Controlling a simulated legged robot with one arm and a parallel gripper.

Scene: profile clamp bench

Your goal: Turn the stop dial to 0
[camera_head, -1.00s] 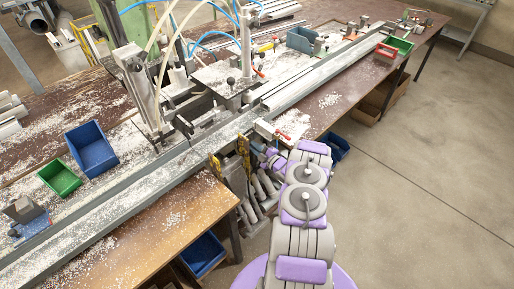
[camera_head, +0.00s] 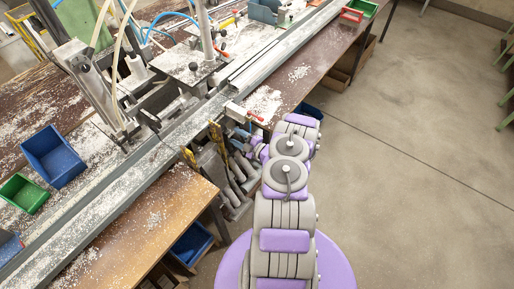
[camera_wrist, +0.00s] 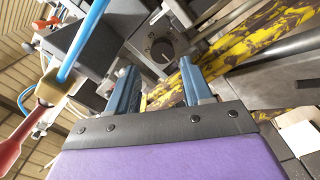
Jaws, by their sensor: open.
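The stop dial (camera_wrist: 162,50) is a small round black knob with a pale mark, on a dark block in the wrist view. It lies just beyond the gap between my fingertips. My gripper (camera_wrist: 158,72) has two blue-grey fingers, spread apart with nothing between them. They appear short of the dial, not around it. In the head view my gripper (camera_head: 246,137) is at the bench's front edge, below the red-handled clamp (camera_head: 243,111). The dial cannot be made out in the head view.
Worn yellow-and-black bars (camera_wrist: 240,45) run close to the right of the dial. A blue hose (camera_wrist: 84,42) and a red handle (camera_wrist: 12,150) are at the left. A long metal profile rail (camera_head: 110,190) crosses the bench. Open floor (camera_head: 420,150) lies to the right.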

